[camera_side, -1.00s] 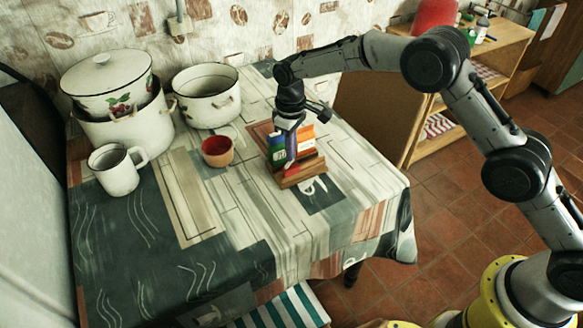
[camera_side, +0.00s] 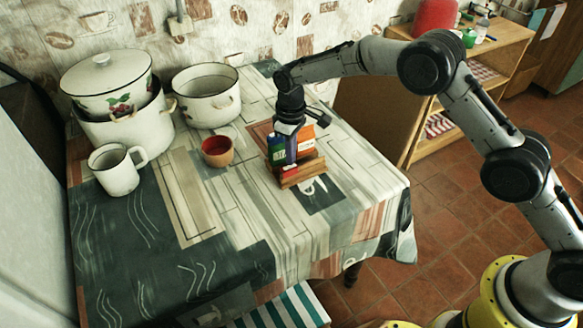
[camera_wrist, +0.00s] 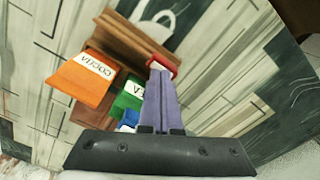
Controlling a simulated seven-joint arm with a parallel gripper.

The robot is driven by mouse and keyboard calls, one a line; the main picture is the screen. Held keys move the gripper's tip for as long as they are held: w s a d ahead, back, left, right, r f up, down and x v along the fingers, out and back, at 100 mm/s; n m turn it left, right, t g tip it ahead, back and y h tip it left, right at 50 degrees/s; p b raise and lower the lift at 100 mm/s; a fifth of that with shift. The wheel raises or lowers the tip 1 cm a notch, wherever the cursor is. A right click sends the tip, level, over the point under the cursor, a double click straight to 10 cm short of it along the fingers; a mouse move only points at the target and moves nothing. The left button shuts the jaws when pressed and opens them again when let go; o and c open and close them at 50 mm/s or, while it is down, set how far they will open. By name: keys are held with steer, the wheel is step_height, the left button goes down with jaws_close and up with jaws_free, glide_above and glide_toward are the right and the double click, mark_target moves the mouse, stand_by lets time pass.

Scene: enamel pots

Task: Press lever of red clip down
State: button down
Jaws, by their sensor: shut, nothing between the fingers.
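The red clip lever (camera_wrist: 163,66) shows as a small red piece at my fingertips in the wrist view, beside the brown wooden rack (camera_wrist: 136,42).
A red-brown cup (camera_side: 217,152) stands left of the rack. A white mug (camera_side: 113,172), a lidded pot (camera_side: 110,85) and an open pot (camera_side: 206,98) stand farther left and back. The table's front is clear.

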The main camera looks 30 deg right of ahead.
step_height(320, 180, up, 7)
stand_by(1.0)
stand_by(0.3)
